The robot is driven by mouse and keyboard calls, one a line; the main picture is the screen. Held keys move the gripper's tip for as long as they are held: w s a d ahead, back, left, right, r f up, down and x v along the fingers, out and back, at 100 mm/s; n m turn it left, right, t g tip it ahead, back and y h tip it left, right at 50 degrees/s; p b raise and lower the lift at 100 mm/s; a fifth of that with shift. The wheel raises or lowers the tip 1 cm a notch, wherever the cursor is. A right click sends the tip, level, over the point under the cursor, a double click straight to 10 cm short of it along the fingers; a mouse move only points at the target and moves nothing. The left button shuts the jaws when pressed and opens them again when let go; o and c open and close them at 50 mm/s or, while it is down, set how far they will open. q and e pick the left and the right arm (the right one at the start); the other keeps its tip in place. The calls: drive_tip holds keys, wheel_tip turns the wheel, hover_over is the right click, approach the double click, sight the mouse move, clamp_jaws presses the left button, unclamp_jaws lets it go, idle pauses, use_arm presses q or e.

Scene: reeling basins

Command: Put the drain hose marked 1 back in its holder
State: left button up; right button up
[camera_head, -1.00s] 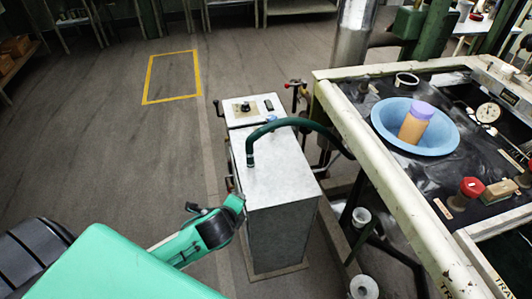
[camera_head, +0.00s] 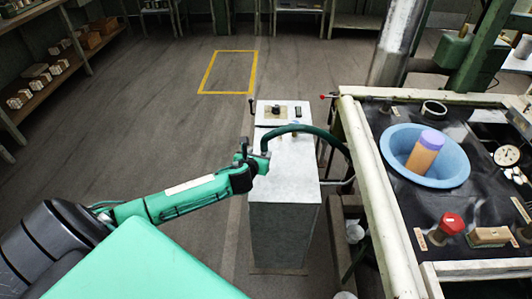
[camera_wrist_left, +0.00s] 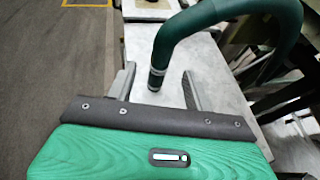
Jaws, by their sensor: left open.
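A dark green hose (camera_head: 318,133) arches from the side of the bench over a grey metal cabinet (camera_head: 285,220). Its free end hangs down over the cabinet top, and no number on it can be read. My left gripper (camera_head: 264,158) is at that hanging end. In the left wrist view, the two fingers of my left gripper (camera_wrist_left: 158,72) are open, one on each side of the end of the hose (camera_wrist_left: 205,18). I cannot tell whether either finger touches it. I cannot make out which part is the holder. My right gripper is not in view.
A bench (camera_head: 352,150) stands to the right, with a blue basin (camera_head: 395,150) holding an orange bottle with a purple cap (camera_head: 424,155). A red knob (camera_head: 452,222) and a brush (camera_head: 488,236) are nearer. A steel column (camera_head: 393,50) rises behind. The floor to the left is open.

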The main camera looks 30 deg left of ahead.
sight(263, 150)
use_arm(q)
drive_tip(key=x, duration=0.6)
drive_tip(key=shift+d+f, duration=0.1)
drive_tip(key=shift+w+f+b, duration=0.1)
drive_tip(key=shift+w+b, duration=0.15)
drive_tip(key=shift+b, duration=0.05)
clamp_jaws()
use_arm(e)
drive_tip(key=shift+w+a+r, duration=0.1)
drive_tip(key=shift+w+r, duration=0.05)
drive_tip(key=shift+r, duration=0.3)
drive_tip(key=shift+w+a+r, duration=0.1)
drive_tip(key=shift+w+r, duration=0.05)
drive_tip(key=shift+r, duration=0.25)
